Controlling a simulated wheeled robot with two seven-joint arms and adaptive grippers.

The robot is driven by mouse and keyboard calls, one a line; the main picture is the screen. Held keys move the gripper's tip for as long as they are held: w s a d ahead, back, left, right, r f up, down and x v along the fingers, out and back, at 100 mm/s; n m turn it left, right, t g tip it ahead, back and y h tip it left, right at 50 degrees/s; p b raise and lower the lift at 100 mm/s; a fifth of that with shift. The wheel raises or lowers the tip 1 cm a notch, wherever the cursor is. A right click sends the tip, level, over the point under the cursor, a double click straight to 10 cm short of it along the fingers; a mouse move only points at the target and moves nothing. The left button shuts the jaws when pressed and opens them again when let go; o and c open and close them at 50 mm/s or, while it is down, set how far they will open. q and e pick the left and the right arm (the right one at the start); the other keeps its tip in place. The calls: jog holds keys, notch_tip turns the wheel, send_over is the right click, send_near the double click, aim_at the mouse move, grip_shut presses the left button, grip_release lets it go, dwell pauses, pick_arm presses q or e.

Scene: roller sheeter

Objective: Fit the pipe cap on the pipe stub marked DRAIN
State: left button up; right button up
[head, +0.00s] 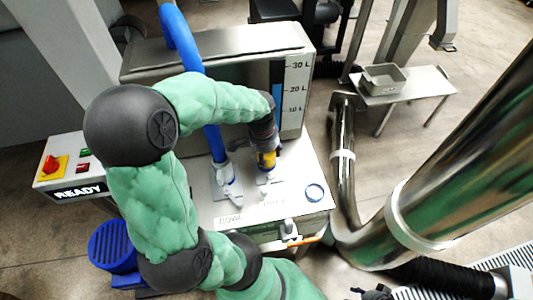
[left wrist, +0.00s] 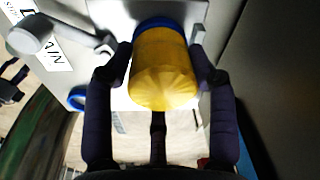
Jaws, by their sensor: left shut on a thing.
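My left gripper (head: 267,160) is shut on the yellow pipe cap (left wrist: 164,75), with one dark finger on each side of it in the left wrist view. The cap also shows in the head view (head: 267,161), above the grey fitting by the DRAIN label. A blue band (left wrist: 160,23) shows at the cap's far end. The cap hides the pipe stub, so I cannot tell whether it is seated. The DRAIN label (left wrist: 42,38) is partly visible. A dark shape at the head view's bottom edge may be my right gripper (head: 374,293); its jaws are unclear.
A blue hose (head: 204,110) runs down to another grey fitting (head: 226,184) on the left. A level scale (head: 293,95) stands behind. A large shiny pipe (head: 450,160) blocks the right side.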

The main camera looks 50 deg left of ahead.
pick_arm(q)
jog(key=shift+f, duration=0.1)
jog(key=o, duration=1.3)
jog(key=shift+c, duration=0.2)
notch_tip(320, 180, up, 12)
jog(key=s, duration=0.1)
jog(key=shift+s, duration=0.2)
